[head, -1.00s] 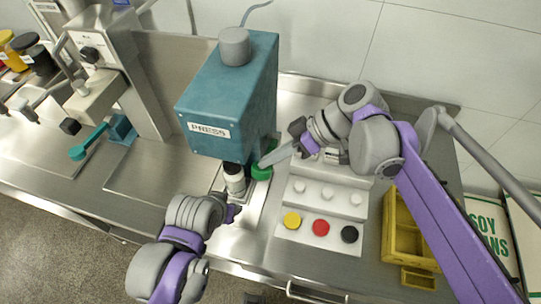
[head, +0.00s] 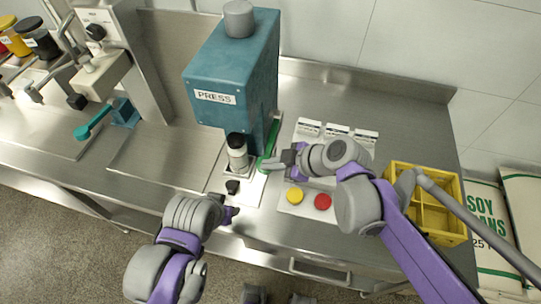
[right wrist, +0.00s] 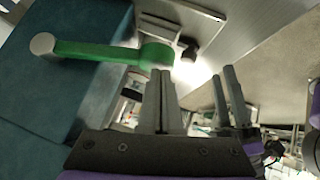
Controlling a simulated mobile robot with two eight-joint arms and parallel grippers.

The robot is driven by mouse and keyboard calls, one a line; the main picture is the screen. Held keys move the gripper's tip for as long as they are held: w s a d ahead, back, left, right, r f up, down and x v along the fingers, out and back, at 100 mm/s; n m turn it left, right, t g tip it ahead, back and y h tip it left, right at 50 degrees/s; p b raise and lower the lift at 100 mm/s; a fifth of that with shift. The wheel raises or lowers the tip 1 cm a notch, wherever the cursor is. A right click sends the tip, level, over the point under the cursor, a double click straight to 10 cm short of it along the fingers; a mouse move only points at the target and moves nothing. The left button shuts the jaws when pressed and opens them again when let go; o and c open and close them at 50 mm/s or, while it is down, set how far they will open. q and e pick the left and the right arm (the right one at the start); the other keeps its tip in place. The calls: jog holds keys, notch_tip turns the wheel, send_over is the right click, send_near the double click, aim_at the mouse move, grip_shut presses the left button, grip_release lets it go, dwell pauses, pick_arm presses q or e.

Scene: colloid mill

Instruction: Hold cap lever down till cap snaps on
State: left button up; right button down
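The teal press (head: 215,97) stands on the steel counter. A jar (head: 239,158) with a pale body and dark top stands upright under its head; whether the cap is seated I cannot tell. The green lever (head: 272,138) runs down the press's right side. It also shows in the right wrist view (right wrist: 100,52), with a round end. My right gripper (head: 270,166) is at the lever's lower end; in the wrist view its fingers (right wrist: 198,85) are apart, one close to the round end, contact unclear. My left gripper (head: 234,213) is in front of the press; its fingers are unclear.
A small black block (head: 232,187) sits in front of the jar. A yellow bin (head: 450,190) stands right.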

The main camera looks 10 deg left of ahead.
aim_at(271, 172)
pick_arm(q)
jog(key=shift+s+f+b, duration=0.2)
jog(key=shift+f+b, duration=0.1)
jog(key=shift+f, duration=0.2)
jog(key=shift+s+f+b, duration=0.15)
jog(key=shift+f+b, duration=0.15)
jog(key=shift+f, duration=0.15)
jog(key=shift+s+f+b, duration=0.1)
jog(key=shift+f+b, duration=0.2)
jog(key=shift+f, duration=0.05)
pick_arm(e)
jog(key=shift+n+t, duration=0.3)
jog(key=shift+t, duration=0.3)
jog(key=f, duration=0.4)
jog(key=shift+w+f, duration=0.15)
jog(key=shift+w, duration=0.05)
pick_arm(q)
jog(key=shift+s, duration=0.15)
pick_arm(e)
jog(key=shift+s+f, duration=0.1)
jog(key=shift+d+f, duration=0.1)
dwell(0.6)
